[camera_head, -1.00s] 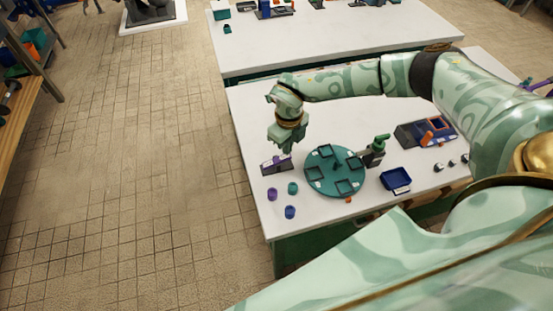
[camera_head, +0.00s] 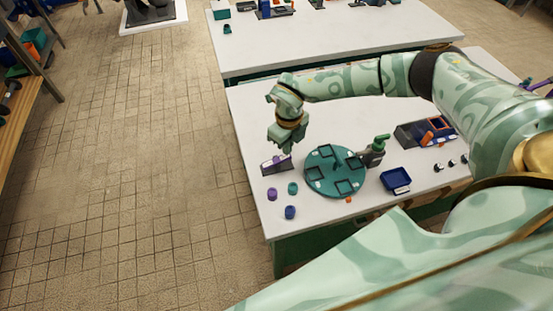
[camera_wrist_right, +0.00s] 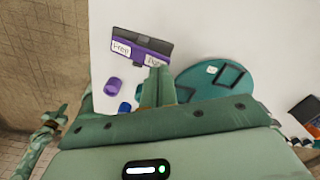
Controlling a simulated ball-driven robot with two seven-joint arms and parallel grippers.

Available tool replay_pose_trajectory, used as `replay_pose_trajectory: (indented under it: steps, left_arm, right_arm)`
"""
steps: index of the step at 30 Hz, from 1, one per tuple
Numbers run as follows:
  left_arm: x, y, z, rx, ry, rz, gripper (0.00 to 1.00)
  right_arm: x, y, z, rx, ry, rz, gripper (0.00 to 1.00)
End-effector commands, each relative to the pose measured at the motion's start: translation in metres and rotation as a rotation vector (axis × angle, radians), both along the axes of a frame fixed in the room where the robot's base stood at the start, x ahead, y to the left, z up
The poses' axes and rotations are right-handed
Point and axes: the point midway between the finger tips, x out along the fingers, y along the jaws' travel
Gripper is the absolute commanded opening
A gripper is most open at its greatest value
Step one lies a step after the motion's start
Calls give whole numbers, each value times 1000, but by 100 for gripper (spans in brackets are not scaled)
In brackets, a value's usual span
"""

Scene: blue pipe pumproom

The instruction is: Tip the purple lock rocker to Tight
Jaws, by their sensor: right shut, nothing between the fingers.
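The purple lock rocker (camera_head: 275,167) sits in a dark housing at the left edge of the near table. In the right wrist view the rocker (camera_wrist_right: 140,46) shows a "Free" label on its left end and a "Tight" label on its right end. My right gripper (camera_head: 286,152) is shut and empty, pointing down just over the rocker. In the wrist view its fingertips (camera_wrist_right: 158,70) overlap the lower edge of the Tight end and partly cover that label. I cannot tell whether they touch it or which end is down. My left gripper is not in view.
A teal turntable (camera_head: 335,187) stands right of the rocker, with a dark green-handled device (camera_head: 375,152) beyond. A purple cap (camera_head: 272,194), a teal cap (camera_head: 293,188) and a blue cap (camera_head: 290,212) stand in front. A blue tray (camera_head: 396,177) lies farther right.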

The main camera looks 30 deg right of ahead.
Motion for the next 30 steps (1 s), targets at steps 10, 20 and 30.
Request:
replay_pose_trajectory:
  steps: [10, 20, 30]
  left_arm:
    - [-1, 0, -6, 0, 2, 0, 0]
    - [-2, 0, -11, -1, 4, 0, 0]
    - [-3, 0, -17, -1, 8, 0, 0]
  right_arm:
    - [0, 0, -10, 0, 1, 0, 0]
    - [0, 0, -22, 1, 0, 1, 0]
    - [0, 0, -32, 0, 0, 0, 0]
